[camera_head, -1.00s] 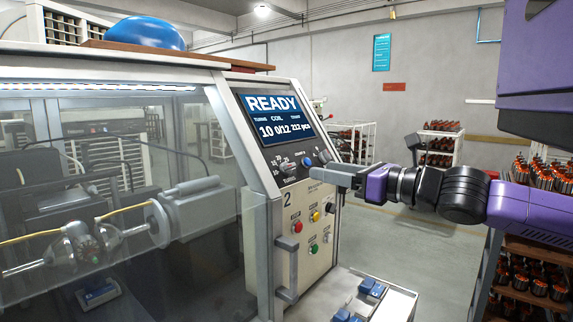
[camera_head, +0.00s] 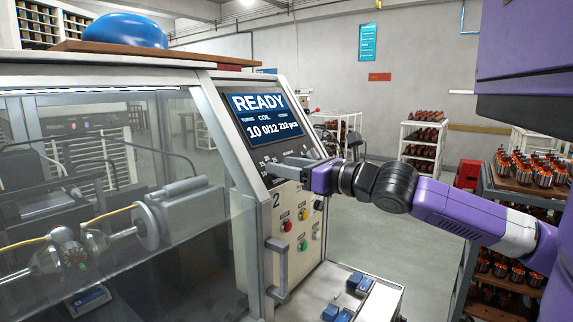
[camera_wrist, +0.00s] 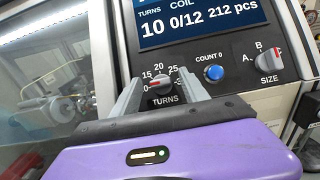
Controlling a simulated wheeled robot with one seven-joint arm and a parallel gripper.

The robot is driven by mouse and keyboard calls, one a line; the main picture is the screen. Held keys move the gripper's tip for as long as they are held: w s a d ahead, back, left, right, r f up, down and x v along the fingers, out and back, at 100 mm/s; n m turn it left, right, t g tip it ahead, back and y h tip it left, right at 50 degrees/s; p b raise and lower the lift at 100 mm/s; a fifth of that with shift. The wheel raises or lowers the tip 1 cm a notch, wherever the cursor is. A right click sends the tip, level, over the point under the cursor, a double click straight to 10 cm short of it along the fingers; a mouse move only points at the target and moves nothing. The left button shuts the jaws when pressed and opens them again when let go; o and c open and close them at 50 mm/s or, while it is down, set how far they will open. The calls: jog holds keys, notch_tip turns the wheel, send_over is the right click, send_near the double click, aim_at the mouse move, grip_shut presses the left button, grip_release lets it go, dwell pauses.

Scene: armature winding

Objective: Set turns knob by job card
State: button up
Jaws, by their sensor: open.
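The display (camera_wrist: 200,22) reads TURNS 10, coil 0/12, 212 pcs; in the head view, the screen (camera_head: 265,115) also shows READY. My gripper (camera_wrist: 162,88) is open, one finger on each side of the knob; contact is not clear. In the head view my gripper (camera_head: 287,169) hides most of the knob. No legible job card shows.
Right of the knob are the blue COUNT 0 button (camera_wrist: 214,73) and the SIZE selector (camera_wrist: 269,58). Below on the cabinet are a red button (camera_head: 286,226), a green button (camera_head: 303,245) and a door handle (camera_head: 277,268). A rack of armatures (camera_head: 535,172) stands at right.

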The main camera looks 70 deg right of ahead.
jog(key=shift+c, duration=0.4)
grip_shut()
jog(key=shift+m+h+b, duration=0.3)
jog(key=shift+b, duration=0.1)
